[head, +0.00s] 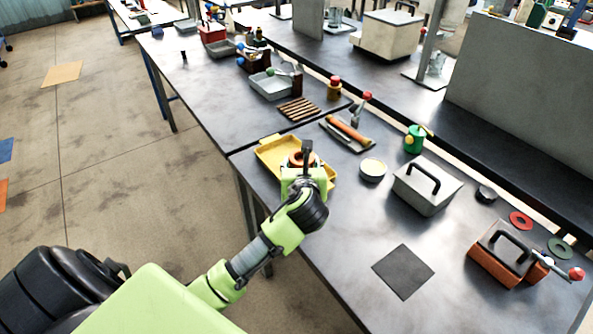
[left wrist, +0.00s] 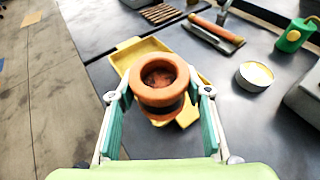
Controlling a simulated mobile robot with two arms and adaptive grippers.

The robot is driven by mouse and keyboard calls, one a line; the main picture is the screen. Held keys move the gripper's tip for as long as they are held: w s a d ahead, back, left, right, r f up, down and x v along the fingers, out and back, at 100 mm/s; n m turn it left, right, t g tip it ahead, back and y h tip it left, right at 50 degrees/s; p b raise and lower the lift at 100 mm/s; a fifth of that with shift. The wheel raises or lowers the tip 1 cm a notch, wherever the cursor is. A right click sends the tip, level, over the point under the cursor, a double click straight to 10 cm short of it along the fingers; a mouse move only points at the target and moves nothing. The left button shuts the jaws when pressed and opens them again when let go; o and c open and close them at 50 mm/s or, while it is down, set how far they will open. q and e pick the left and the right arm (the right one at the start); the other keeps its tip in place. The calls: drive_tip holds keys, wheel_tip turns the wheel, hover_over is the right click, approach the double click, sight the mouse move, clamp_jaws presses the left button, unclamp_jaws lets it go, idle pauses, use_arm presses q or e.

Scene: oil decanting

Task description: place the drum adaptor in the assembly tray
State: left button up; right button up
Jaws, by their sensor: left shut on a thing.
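The drum adaptor (left wrist: 160,84) is an orange-brown ring with a hollow centre and a dark band below its rim. My left gripper (left wrist: 160,112) is shut on it, one finger on each side. In the head view the adaptor (head: 298,158) shows partly behind my left gripper (head: 304,165). The yellow assembly tray (head: 270,149) lies on the near bench, and the adaptor is over it. In the left wrist view the tray (left wrist: 130,52) shows behind and below the adaptor. I cannot tell whether the adaptor touches the tray floor. My right gripper is not in view.
Right of the tray are a round tin (head: 373,170), a grey lidded box (head: 427,186) and a green can (head: 414,139). An orange-handled tool on a dark tray (head: 347,134) lies behind. A dark square mat (head: 403,271) lies in front, with bare bench around it.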

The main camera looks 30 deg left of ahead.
use_arm(q)
drive_tip(key=w+a+f, duration=0.2)
drive_tip(key=f, duration=0.1)
drive_tip(key=w+a+f, duration=0.2)
drive_tip(key=shift+f, duration=0.1)
drive_tip(key=shift+w+a+f, duration=0.2)
drive_tip(key=shift+w+f, duration=0.15)
drive_tip(key=shift+f, duration=0.1)
wheel_tip(320, 180, down, 3)
drive_tip(key=shift+w+a+f, duration=0.1)
drive_tip(key=shift+f, duration=0.25)
drive_tip(key=o, duration=1.2)
drive_tip(key=shift+c, duration=0.2)
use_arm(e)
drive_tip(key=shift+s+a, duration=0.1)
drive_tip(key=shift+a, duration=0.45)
